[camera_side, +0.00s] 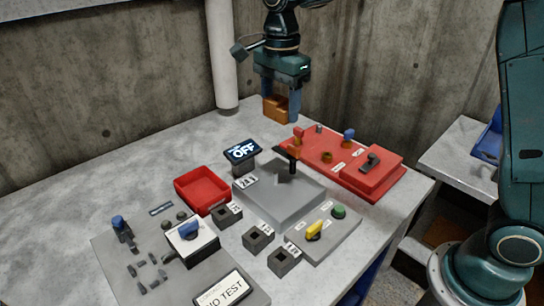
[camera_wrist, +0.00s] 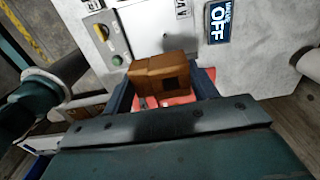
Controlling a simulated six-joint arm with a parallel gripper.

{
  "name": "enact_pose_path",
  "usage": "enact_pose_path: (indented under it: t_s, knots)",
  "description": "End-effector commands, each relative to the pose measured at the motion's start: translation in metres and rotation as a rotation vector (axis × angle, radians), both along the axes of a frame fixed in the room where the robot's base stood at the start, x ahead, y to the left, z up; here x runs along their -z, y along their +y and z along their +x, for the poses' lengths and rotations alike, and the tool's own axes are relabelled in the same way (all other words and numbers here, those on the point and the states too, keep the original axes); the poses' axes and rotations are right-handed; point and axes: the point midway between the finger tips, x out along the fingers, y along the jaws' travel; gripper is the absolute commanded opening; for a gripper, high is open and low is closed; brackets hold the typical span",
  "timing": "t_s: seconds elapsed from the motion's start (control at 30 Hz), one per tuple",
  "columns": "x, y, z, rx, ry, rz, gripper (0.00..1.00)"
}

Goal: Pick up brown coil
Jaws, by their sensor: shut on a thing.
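The brown coil (camera_side: 276,108) is a small orange-brown block with a square dark opening. It is held between the fingers of my gripper (camera_side: 281,100), above the back of the table and clear of its surface. In the wrist view the brown coil (camera_wrist: 160,72) sits between the two blue-grey fingers of my gripper (camera_wrist: 163,88). The gripper is shut on it. Part of the coil is hidden behind the fingers.
A red panel (camera_side: 340,165) with knobs and a lever lies below right of my gripper. A grey box (camera_side: 275,190), an OFF display (camera_side: 242,150), a red tray (camera_side: 203,189) and dark square sockets (camera_side: 258,238) stand in front. The table's back left (camera_side: 130,190) is bare.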

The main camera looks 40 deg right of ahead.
Motion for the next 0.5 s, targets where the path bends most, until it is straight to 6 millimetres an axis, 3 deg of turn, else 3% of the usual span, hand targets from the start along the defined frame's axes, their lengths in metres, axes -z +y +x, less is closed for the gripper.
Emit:
enact_pose_path:
  t_s: [0.5]
  knots:
    - [-0.0070,0.0000,0.0000,0.000,-0.001,0.000,0.31]
